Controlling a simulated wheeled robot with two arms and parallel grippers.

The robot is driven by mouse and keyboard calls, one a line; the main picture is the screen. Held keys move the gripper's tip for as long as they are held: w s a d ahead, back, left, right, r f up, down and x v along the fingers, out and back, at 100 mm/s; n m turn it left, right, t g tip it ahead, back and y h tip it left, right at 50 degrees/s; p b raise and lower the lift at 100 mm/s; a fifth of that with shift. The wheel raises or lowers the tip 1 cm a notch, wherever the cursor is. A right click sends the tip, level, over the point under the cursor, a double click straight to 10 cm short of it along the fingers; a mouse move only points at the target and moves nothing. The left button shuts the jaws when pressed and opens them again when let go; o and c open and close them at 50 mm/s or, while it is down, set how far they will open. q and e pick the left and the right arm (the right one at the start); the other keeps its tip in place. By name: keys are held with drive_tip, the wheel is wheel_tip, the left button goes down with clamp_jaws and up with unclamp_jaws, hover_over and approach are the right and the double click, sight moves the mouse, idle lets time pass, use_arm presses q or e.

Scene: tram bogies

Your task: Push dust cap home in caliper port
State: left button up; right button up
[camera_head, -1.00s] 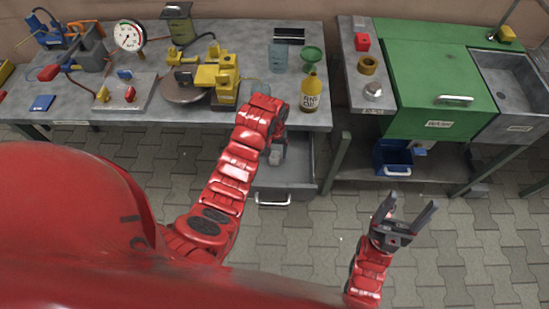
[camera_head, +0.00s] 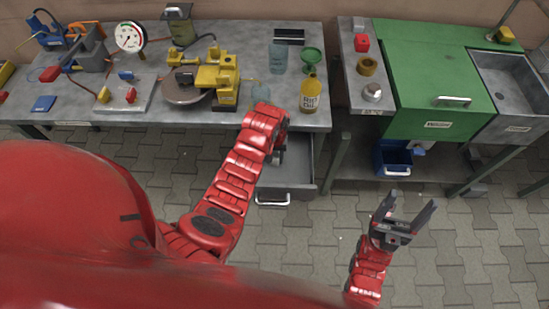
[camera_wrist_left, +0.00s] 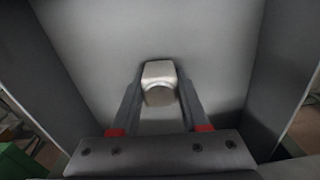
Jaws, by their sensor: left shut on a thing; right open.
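The yellow caliper (camera_head: 222,74) stands on the workbench over a dark round disc (camera_head: 182,88); its port cannot be made out. My left gripper (camera_head: 277,157) is down in the open drawer, partly hidden by my own arm. In the left wrist view my left gripper (camera_wrist_left: 160,92) is shut on a small pale grey piece with a rounded end (camera_wrist_left: 159,84), which looks like a cap. The grey drawer floor (camera_wrist_left: 100,40) lies behind it. My right gripper (camera_head: 402,215) is open and empty above the floor, right of the drawer.
The drawer (camera_head: 300,176) sticks out below the bench's front edge. A yellow bottle (camera_head: 311,95), a green funnel (camera_head: 312,57) and a blue-grey cup (camera_head: 278,58) stand near the bench's right end. A green cabinet (camera_head: 435,75) with a sink is at right.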

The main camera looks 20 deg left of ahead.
sight(275, 154)
use_arm(q)
clamp_jaws()
drive_tip(key=shift+r, duration=0.1)
drive_tip(key=shift+w+r, duration=0.1)
drive_tip(key=shift+r, duration=0.45)
wheel_tip(275, 154, up, 3)
drive_tip(key=shift+f+b, duration=0.1)
drive_tip(key=shift+b, duration=0.45)
wheel_tip(275, 154, up, 6)
drive_tip(key=p, duration=0.4)
